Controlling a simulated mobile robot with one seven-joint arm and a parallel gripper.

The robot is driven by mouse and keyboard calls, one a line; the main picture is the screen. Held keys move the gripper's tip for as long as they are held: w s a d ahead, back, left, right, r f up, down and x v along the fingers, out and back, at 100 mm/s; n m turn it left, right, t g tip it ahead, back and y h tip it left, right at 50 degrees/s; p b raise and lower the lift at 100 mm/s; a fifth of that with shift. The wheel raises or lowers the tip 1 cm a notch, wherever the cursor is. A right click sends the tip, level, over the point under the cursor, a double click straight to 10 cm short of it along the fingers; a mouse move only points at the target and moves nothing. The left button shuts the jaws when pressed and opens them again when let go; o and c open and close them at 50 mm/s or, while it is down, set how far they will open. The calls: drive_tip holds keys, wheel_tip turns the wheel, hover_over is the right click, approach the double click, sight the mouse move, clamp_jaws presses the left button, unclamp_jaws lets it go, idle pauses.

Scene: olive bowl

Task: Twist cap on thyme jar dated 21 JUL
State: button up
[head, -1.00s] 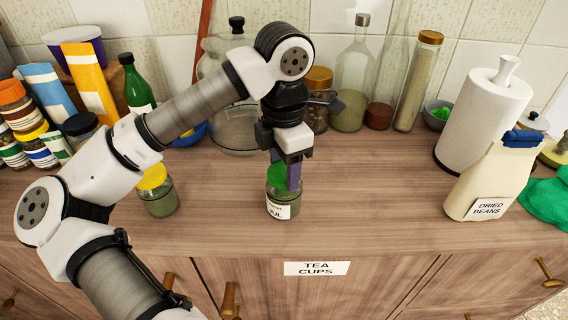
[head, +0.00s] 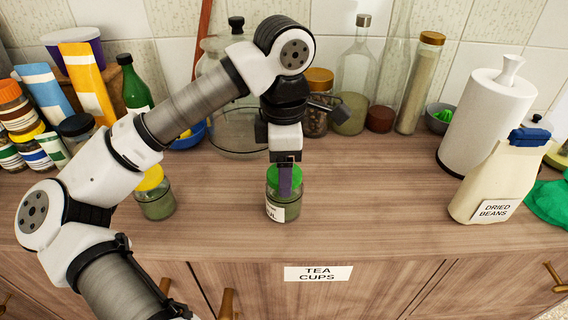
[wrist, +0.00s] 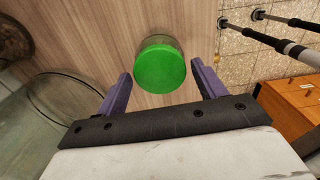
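A small glass jar of green herb (head: 293,211) stands upright on the wooden counter, with a green cap (head: 272,178) on its top. Its white label (head: 275,213) faces the front; only the end of the month, "UL", is legible. The green cap also shows from above in the wrist view (wrist: 160,68). My gripper (head: 285,192) points straight down at the jar, one purple finger in front of the cap. In the wrist view my gripper (wrist: 164,82) is open, with a finger on each side of the cap and visible gaps. I cannot tell how tightly the cap sits.
A yellow-capped jar (head: 155,197) stands to the left. Bottles and jars (head: 352,85) line the wall behind. A paper towel roll (head: 487,120) and a dried beans carton (head: 493,185) stand at the right. The counter right of the jar (head: 380,195) is clear.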

drive_tip(key=shift+o, duration=0.7)
drive_tip(key=o, duration=0.5)
drive_tip(key=shift+c, duration=0.2)
drive_tip(key=shift+r+p, duration=1.85)
drive_tip(key=shift+r, duration=1.2)
